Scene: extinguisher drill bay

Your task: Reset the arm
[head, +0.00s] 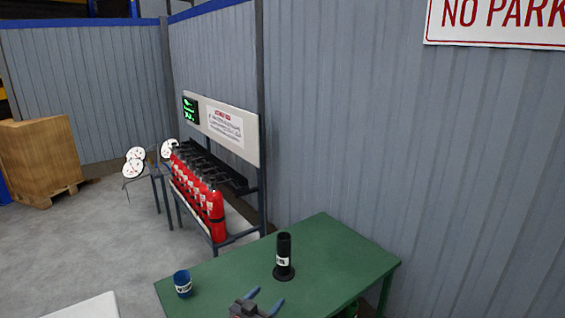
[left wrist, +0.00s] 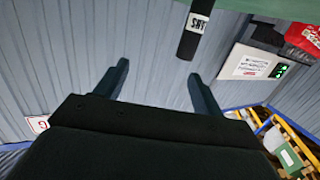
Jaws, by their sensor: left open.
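My left gripper (head: 258,302) shows at the bottom of the head view, low at the near edge of the green table. Its two blue-grey fingers are apart, with nothing seen between them. In the left wrist view the same gripper (left wrist: 158,85) is open and empty, and the picture is upside down. A black cylinder on a round base (head: 284,258) stands upright on the table beyond the gripper, with a white label. It also shows in the left wrist view (left wrist: 193,38), apart from the fingers. My right gripper is not in view.
A blue labelled cup (head: 182,284) stands on the green table (head: 325,245) at the left. Red extinguishers (head: 200,195) stand in a rack behind. A corrugated wall (head: 345,120) rises behind the table.

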